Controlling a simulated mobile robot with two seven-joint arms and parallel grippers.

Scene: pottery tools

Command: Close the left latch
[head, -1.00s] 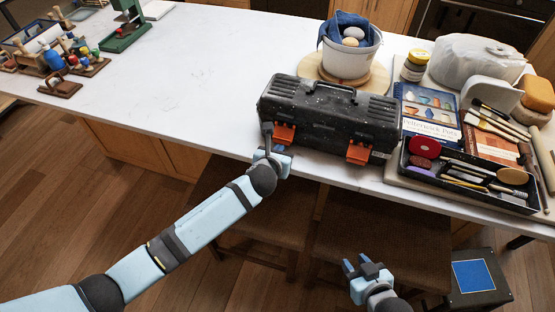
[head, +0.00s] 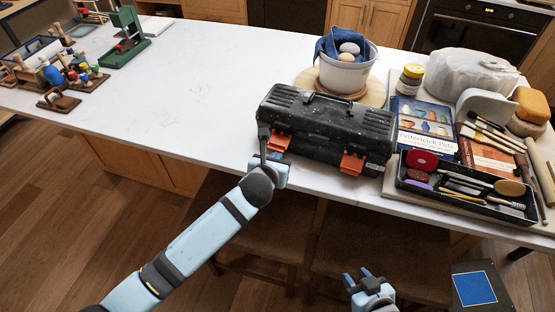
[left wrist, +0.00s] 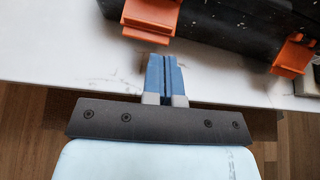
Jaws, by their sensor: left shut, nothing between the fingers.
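A black, speckled toolbox (head: 330,125) stands near the counter's front edge with its lid down. Its orange left latch (head: 278,141) and orange right latch (head: 352,163) stick out at the front; I cannot tell whether either is fastened. My left gripper (head: 276,161) is just below and in front of the left latch. In the left wrist view its blue fingers (left wrist: 161,62) are together and empty, just short of the left latch (left wrist: 150,16), with no contact visible. The right latch (left wrist: 294,56) is further right there. My right gripper (head: 358,275) is open and empty, low before the counter.
A tray of tools (head: 470,192), books and a white bucket (head: 346,72) crowd the toolbox's right and back. The white counter (head: 190,100) left of the toolbox is clear. Stools (head: 370,245) stand under the counter's front edge.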

